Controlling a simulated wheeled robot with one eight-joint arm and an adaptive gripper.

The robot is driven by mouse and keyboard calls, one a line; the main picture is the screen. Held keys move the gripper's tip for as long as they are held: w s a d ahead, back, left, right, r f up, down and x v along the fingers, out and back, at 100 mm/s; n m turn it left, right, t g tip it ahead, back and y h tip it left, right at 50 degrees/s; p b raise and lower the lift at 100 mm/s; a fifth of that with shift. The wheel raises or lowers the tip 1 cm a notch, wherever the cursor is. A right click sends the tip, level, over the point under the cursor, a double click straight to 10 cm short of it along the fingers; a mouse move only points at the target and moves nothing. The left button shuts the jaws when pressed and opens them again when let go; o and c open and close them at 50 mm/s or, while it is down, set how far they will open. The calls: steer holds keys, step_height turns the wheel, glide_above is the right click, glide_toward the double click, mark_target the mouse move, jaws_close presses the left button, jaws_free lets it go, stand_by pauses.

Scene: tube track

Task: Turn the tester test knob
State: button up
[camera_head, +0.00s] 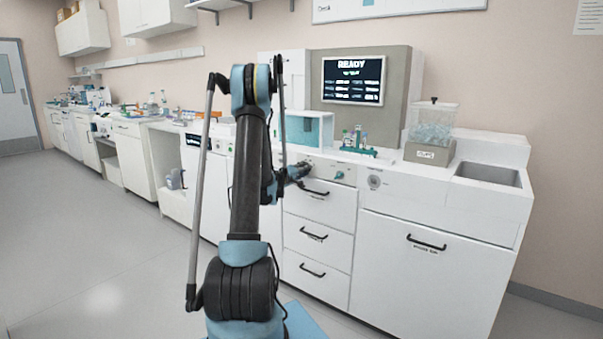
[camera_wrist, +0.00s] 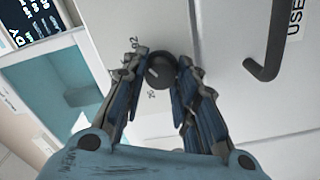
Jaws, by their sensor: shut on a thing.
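A dark round knob (camera_wrist: 160,72) sits on a pale panel in the wrist view, with small printed marks around it. My gripper (camera_wrist: 163,66) has one finger on each side of the knob and is shut on it. In the head view my gripper (camera_head: 301,171) is at the front panel of the white counter, beside the teal tester box. The knob in its jaws cannot be made out there.
Below the panel are white drawers with black handles (camera_head: 314,192). A teal knob (camera_head: 339,175) and a round dial (camera_head: 374,182) are to the right. A screen (camera_head: 352,80) reads READY. A tube rack (camera_head: 358,150) stands on the counter. The floor at left is clear.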

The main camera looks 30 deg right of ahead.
steer(key=shift+d+m, duration=0.3)
steer(key=shift+m, duration=0.2)
steer(key=o, duration=1.1)
steer(key=shift+f, duration=0.15)
steer(key=shift+a, duration=0.25)
steer(key=shift+v, duration=3.85)
steer(key=shift+s, duration=0.1)
